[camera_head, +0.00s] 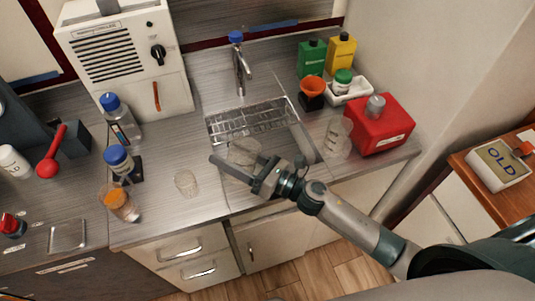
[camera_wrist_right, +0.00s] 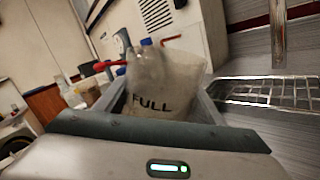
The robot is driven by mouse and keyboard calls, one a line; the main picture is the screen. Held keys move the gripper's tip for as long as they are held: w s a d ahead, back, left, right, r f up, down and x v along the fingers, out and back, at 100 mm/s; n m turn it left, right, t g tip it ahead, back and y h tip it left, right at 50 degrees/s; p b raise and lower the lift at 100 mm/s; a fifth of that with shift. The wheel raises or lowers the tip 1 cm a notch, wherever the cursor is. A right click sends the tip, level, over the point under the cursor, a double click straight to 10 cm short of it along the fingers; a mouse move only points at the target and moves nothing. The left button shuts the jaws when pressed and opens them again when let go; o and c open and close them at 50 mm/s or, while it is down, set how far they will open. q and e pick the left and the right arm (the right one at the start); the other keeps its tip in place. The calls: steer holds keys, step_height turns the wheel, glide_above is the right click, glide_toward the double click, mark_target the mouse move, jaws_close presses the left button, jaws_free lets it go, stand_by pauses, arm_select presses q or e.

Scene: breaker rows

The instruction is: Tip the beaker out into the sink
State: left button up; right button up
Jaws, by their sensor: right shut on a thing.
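My right gripper (camera_head: 240,168) is shut on a clear beaker (camera_head: 243,150). It is over the front part of the sink (camera_head: 262,105), above the rim. In the right wrist view the beaker (camera_wrist_right: 165,85) stands between the fingers and bears the word FULL. It looks roughly upright; I cannot make out what is in it. The metal grating (camera_wrist_right: 270,92) of the sink shows to its right in that view. My left gripper is not in view.
The tap (camera_head: 240,65) stands behind the sink. A small clear beaker (camera_head: 186,182) is on the counter to the left, and a clear vessel (camera_head: 337,135) and a red container (camera_head: 380,125) stand to the right. Blue-capped bottles (camera_head: 120,165) are farther left.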

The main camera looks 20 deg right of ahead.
steer(key=shift+s+a+f+n+g+p, duration=0.2)
steer(key=shift+a+f+n, duration=0.1)
steer(key=shift+n, duration=0.3)
steer(key=shift+s+a+f+n+g+p, duration=0.15)
steer(key=shift+a+n+g, duration=0.1)
steer(key=shift+n, duration=0.35)
steer(key=shift+s+a+f+n+g+h+p, duration=0.2)
steer(key=shift+a+f+n+p, duration=0.2)
steer(key=shift+n, duration=0.4)
steer(key=shift+s+a+f+n+g+h+p, duration=0.15)
steer(key=shift+s+a+f+n+p, duration=0.1)
steer(key=shift+f+n, duration=0.4)
steer(key=shift+r, duration=0.15)
